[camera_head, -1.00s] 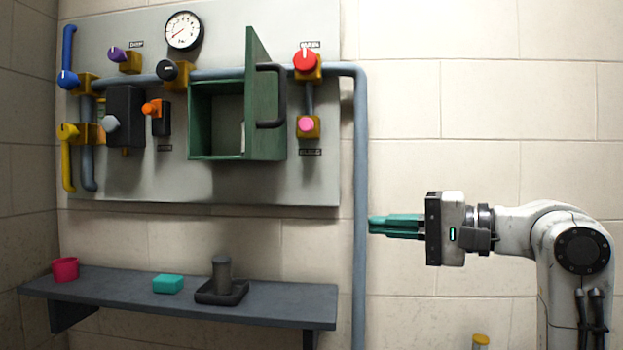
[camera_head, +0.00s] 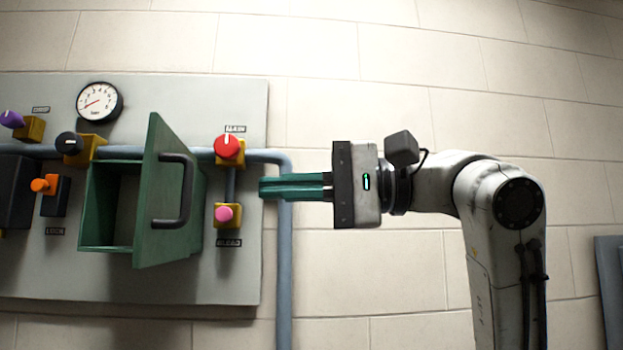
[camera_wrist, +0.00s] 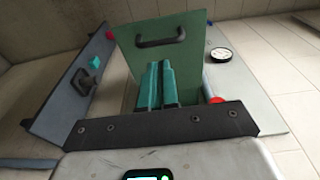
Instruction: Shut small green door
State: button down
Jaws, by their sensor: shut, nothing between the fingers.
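The small green door (camera_head: 160,220) stands open, swung out from its green box (camera_head: 98,208) on the grey wall panel. The box's inside shows to the left of the door. A dark curved handle (camera_head: 186,190) sits on the door's outer face. My gripper (camera_head: 262,188) is shut and empty, pointing left, to the right of the door and apart from it in the head view. In the wrist view the door (camera_wrist: 190,55) and its handle (camera_wrist: 160,38) lie beyond the teal fingers (camera_wrist: 158,68), which overlap the door's lower part.
A red knob (camera_head: 229,149) and a pink knob (camera_head: 228,213) sit on the panel right of the door. A grey pipe (camera_head: 285,260) runs down behind my fingertips. A gauge (camera_head: 100,102) is at upper left.

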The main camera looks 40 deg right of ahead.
aim_at(190, 191)
jog(key=p+x, duration=0.2)
jog(key=x, duration=0.6)
jog(key=shift+a, duration=0.15)
